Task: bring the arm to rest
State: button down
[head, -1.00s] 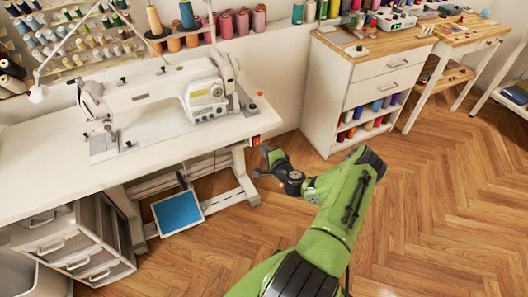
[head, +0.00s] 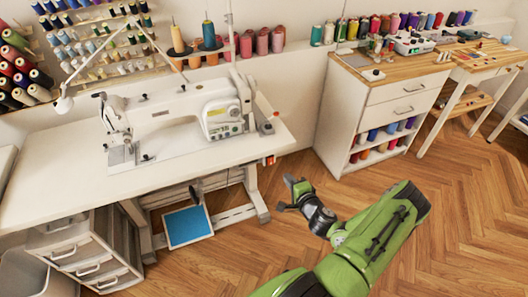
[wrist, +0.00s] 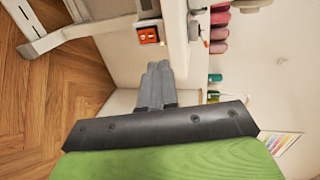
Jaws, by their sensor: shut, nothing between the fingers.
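My green arm reaches up from the bottom of the head view. My gripper (head: 289,190) is at its end, over the wooden floor, just right of the sewing table's right leg. In the wrist view my gripper's grey fingers (wrist: 156,86) lie together, with nothing between them. The gripper touches nothing that I can see.
A white sewing table (head: 60,185) with a sewing machine (head: 190,115) stands at the left. A white drawer cabinet (head: 375,110) stands behind the gripper to the right. An orange switch box (wrist: 148,35) shows in the wrist view. The floor (head: 460,220) at right is clear.

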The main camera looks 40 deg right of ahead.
jog(key=w+a+r+n+g+y+p, duration=0.25)
jog(key=a+r+n+y, duration=0.25)
jog(key=a+r+n, duration=0.3)
jog(key=w+a+r+n+g+y+p, duration=0.1)
jog(key=w+a+r+n+g+y, duration=0.15)
jog(key=a+r+n+y, duration=0.6)
jog(key=s+a+r+n+g+h+p, duration=0.3)
jog(key=s+a+r+n+g+h, duration=0.35)
jog(key=s+a+r, duration=0.65)
jog(key=s+r+m+t+h+p, duration=0.1)
jog(key=s+r+t+h, duration=0.1)
jog(key=s+r, duration=0.6)
jog(key=shift+s+d+m+h, duration=0.4)
jog(key=shift+s+h, duration=0.1)
jog(key=shift+s, duration=0.25)
jog(key=shift+t, duration=0.25)
